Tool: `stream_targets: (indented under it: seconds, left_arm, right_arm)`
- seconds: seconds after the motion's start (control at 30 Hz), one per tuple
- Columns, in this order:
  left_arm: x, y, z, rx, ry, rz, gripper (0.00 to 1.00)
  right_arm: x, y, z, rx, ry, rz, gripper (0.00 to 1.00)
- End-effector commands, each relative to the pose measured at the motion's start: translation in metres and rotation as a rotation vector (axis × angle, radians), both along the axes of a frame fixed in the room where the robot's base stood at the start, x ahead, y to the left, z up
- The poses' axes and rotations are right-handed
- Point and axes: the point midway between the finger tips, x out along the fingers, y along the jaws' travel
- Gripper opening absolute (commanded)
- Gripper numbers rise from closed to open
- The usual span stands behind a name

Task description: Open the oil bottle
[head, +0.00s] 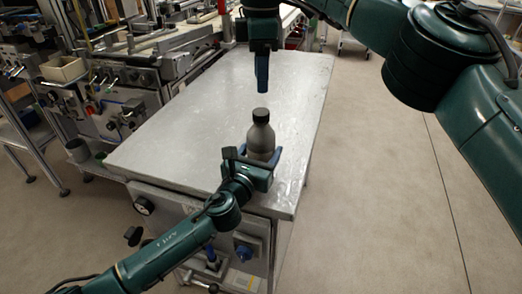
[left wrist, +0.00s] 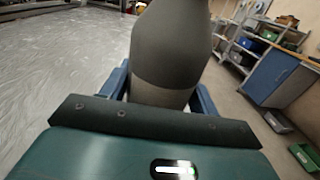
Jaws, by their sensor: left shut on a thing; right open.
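The oil bottle (head: 261,138) is grey with a black cap (head: 261,115) and stands upright on the metal table, near its front right edge. My left gripper (head: 259,155) is shut around the bottle's lower body. In the left wrist view the bottle (left wrist: 170,50) rises between the two blue fingers, and its top is cut off. My right gripper (head: 263,72) hangs pointing down above the cap, with a clear gap between them. It is open and empty; its fingers overlap in this view.
The metal table (head: 200,120) is bare to the left of and behind the bottle. Machines with gauges and levers (head: 110,95) stand along its left side. The floor to the right (head: 390,200) is open. Shelves and a blue cabinet (left wrist: 275,78) show in the left wrist view.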

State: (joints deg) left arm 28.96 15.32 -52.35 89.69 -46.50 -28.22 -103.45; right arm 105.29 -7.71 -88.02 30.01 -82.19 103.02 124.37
Motion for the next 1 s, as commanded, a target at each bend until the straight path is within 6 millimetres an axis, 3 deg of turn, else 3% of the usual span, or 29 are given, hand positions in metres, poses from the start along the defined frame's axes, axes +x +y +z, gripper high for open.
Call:
stream_targets:
  seconds: [0.5,0.67,0.83,1.0]
  left_arm:
    - [-0.0003,0.0001,-0.0005,0.000,0.001,0.000,0.14]
    - [-0.0003,0.0001,-0.0006,0.000,0.001,0.000,0.01]
    - [-0.0003,0.0000,-0.0006,0.000,0.001,0.000,0.00]
    - [-0.0003,0.0000,-0.0007,0.000,0.001,0.000,0.00]
  right_arm:
    - [0.0000,0.0000,0.0000,0.000,0.000,-0.004,0.53]
    - [-0.0002,0.0006,-0.0001,0.002,0.001,-0.125,0.53]
    - [-0.0001,0.0005,-0.0005,0.001,0.001,-0.317,0.53]
    - [0.0004,-0.0007,-0.0094,-0.001,0.001,-0.395,0.53]
